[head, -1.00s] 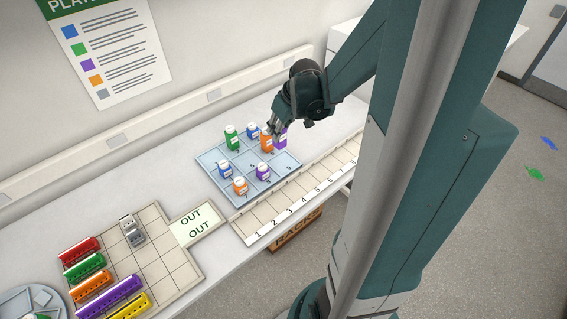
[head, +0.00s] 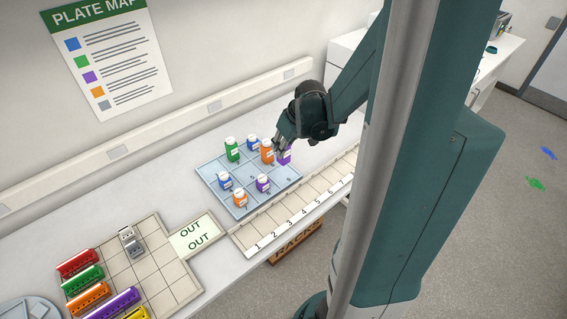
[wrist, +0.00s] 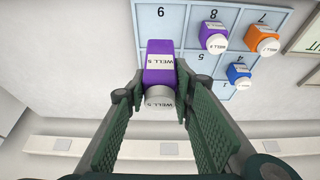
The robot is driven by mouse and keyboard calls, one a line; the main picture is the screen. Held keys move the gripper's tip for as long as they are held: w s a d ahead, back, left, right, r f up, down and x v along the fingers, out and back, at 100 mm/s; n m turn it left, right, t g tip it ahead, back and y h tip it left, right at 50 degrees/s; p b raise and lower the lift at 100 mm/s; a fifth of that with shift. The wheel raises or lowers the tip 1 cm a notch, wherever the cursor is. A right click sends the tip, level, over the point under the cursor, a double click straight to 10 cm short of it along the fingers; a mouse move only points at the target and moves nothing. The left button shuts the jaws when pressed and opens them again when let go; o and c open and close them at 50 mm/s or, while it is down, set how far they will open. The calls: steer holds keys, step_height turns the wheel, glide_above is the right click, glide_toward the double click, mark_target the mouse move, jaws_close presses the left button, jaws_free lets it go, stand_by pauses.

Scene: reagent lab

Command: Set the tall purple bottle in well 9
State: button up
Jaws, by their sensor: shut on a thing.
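The tall purple bottle (wrist: 159,52), with a white "WELL 5" label and a grey cap, is between the fingers of my gripper (wrist: 160,82), which is shut on it. In the head view the bottle (head: 285,157) hangs from my gripper (head: 280,146) over the right end of the light-blue numbered tray (head: 219,197). In the wrist view it overlaps the column with the upside-down 9, whose square (wrist: 160,14) shows empty beyond it. I cannot tell the gap between bottle base and tray.
A tall orange bottle (head: 267,152) stands close left of the held bottle. Green (head: 232,151), blue (head: 225,181), short orange (head: 240,198) and short purple (head: 263,184) bottles stand in other squares. A numbered strip (head: 290,213) runs along the tray's near side.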

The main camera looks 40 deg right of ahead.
mark_target(284, 160)
steer(key=shift+f, duration=1.8)
steer(key=shift+f, duration=0.15)
steer(key=shift+f, duration=1.9)
steer(key=shift+f+b, duration=0.1)
steer(key=shift+b, duration=0.25)
steer(key=o, duration=0.4)
steer(key=shift+f, duration=0.1)
steer(key=o, duration=0.5)
steer(key=shift+r, duration=0.3)
steer(key=p+v, duration=0.1)
steer(key=v, duration=1)
steer(key=shift+s+r, duration=0.25)
steer(key=shift+r, duration=0.1)
